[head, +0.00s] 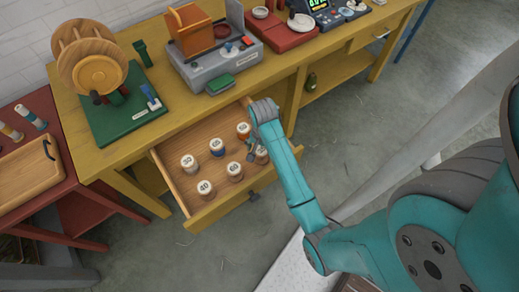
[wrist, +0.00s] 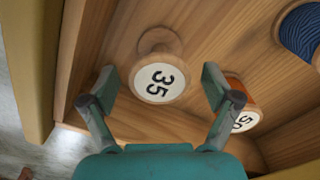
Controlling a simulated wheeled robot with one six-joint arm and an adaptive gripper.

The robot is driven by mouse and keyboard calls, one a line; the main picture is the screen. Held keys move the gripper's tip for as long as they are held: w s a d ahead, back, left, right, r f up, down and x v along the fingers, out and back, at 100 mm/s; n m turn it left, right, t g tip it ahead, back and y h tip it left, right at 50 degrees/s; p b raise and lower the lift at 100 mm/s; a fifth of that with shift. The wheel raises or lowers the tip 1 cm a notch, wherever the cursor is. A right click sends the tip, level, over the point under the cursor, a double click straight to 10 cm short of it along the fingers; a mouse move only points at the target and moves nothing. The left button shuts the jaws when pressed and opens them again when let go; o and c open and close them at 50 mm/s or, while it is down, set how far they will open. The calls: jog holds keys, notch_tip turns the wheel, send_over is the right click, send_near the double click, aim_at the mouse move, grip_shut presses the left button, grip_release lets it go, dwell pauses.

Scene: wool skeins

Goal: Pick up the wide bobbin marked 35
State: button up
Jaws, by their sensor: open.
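The wide bobbin marked 35 (wrist: 158,82) stands upright in the wrist view, a pale wooden spool with a white top, inside the open drawer (wrist: 215,45). My gripper (wrist: 159,86) is open above it, with one finger to each side of the bobbin in the picture. Clear gaps show between the fingers and the bobbin, and nothing is held. In the head view my gripper (head: 254,150) reaches down at the drawer's right end, partly covering the bobbin (head: 262,156) there. Its number cannot be read in that view.
An orange bobbin marked 50 (wrist: 240,106) stands close beside the right finger. A blue bobbin (wrist: 302,32) is at the upper right. Other bobbins, including one marked 30 (head: 189,162), stand further left in the drawer. The drawer's front wall (wrist: 70,70) runs close to the left finger.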

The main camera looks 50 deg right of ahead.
jog(key=shift+f, duration=0.15)
jog(key=c, duration=1.2)
